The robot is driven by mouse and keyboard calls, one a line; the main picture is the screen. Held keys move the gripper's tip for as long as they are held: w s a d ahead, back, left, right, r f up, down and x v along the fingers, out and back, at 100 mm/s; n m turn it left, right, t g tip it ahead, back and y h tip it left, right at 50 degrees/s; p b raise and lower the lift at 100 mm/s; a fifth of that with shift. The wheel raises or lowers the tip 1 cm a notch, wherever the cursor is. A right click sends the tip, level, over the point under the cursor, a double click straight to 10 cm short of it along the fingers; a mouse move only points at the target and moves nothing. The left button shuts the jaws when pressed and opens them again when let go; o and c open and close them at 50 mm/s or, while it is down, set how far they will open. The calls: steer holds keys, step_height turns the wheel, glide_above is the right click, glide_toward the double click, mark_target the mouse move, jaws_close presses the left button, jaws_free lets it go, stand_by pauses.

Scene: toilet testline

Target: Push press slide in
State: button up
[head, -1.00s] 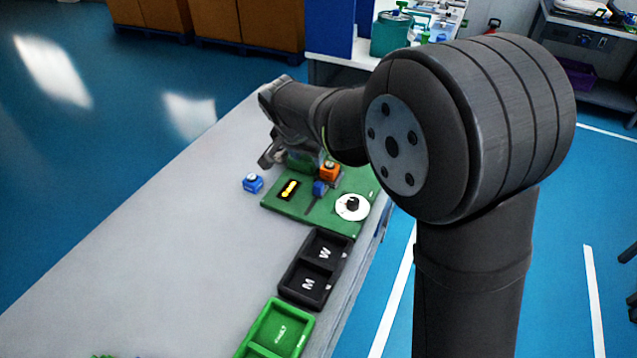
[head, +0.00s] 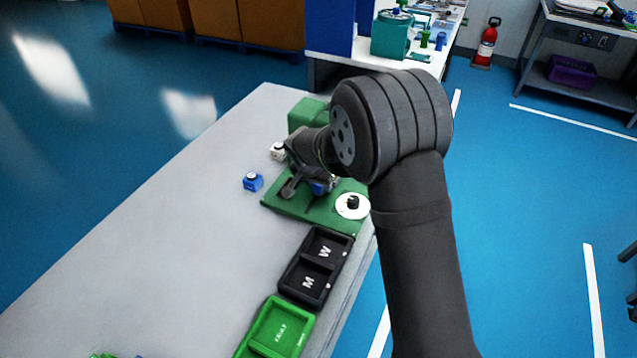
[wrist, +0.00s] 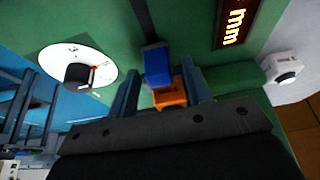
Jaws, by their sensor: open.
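The press stands on a green base plate (head: 285,207). A blue block (wrist: 158,66) sits at the end of a dark rail (wrist: 143,20) on the plate; it shows in the head view (head: 323,188) beside my gripper. An orange block (wrist: 170,96) is right beside the blue one, on the side toward my gripper body. My gripper (wrist: 160,74) is open, with one finger on each side of the two blocks. Whether the fingers touch them I cannot tell. In the head view my gripper (head: 292,189) is low over the plate and hides the orange block.
A white disc with a black knob (head: 352,207) and a lit display (wrist: 237,22) are on the plate. A blue button box (head: 252,183) and a white one (head: 278,151) stand left. A green housing (head: 305,113) is behind. Black trays (head: 303,282) and a green tray (head: 300,340) lie nearer.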

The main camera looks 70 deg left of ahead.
steer(key=shift+f, duration=0.15)
steer(key=shift+c, duration=0.3)
jaws_close()
steer(key=shift+w+a, duration=1.25)
steer(key=shift+o, duration=0.3)
jaws_free()
steer(key=shift+w, duration=0.1)
steer(key=v, duration=1.7)
steer(key=shift+r, duration=0.2)
